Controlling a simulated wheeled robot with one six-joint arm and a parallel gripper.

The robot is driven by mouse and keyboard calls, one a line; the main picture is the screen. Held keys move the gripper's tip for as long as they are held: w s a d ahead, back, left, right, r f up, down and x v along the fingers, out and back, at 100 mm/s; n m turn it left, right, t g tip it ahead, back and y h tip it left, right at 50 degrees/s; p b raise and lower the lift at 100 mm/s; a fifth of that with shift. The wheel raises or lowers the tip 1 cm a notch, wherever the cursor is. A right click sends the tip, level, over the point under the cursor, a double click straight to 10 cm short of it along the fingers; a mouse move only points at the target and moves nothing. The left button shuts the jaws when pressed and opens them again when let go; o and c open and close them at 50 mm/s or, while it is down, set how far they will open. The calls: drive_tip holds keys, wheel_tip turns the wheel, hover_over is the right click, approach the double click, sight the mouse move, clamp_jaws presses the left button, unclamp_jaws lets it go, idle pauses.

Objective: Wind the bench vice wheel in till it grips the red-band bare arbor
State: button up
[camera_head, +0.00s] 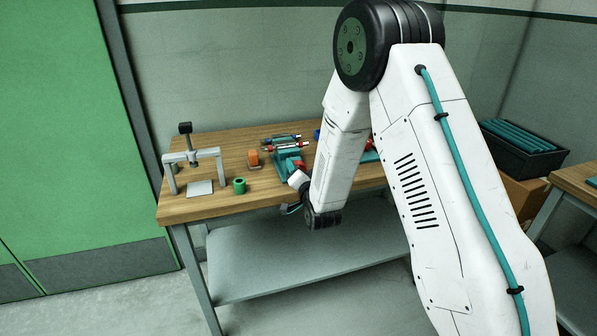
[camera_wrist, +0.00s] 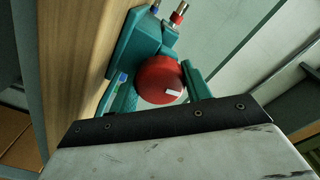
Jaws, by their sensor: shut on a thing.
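The red vice wheel (camera_wrist: 158,78), with a white mark on its face, sits at the front of the teal bench vice (camera_wrist: 136,45) in the wrist view. My gripper (camera_wrist: 163,86) has a teal finger on each side of the wheel and is shut on it. The red-band arbor (camera_wrist: 179,13) shows at the top, at the vice; whether the jaws touch it I cannot tell. In the head view the vice (camera_head: 288,157) stands on the bench with the red-band arbor (camera_head: 284,147) lying across it. My forearm hides part of this area.
A blue-ended rod (camera_head: 281,137) lies behind the red-band arbor. An orange piece (camera_head: 253,158), a green ring (camera_head: 239,186) and a small press (camera_head: 190,155) stand on the wooden bench (camera_head: 215,204) to the left. A dark crate (camera_head: 522,150) is at right.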

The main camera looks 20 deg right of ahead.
drive_tip(key=m, duration=0.5)
drive_tip(key=shift+m, duration=0.4)
idle(0.4)
drive_tip(key=o, duration=1)
drive_tip(key=shift+s, duration=3.9)
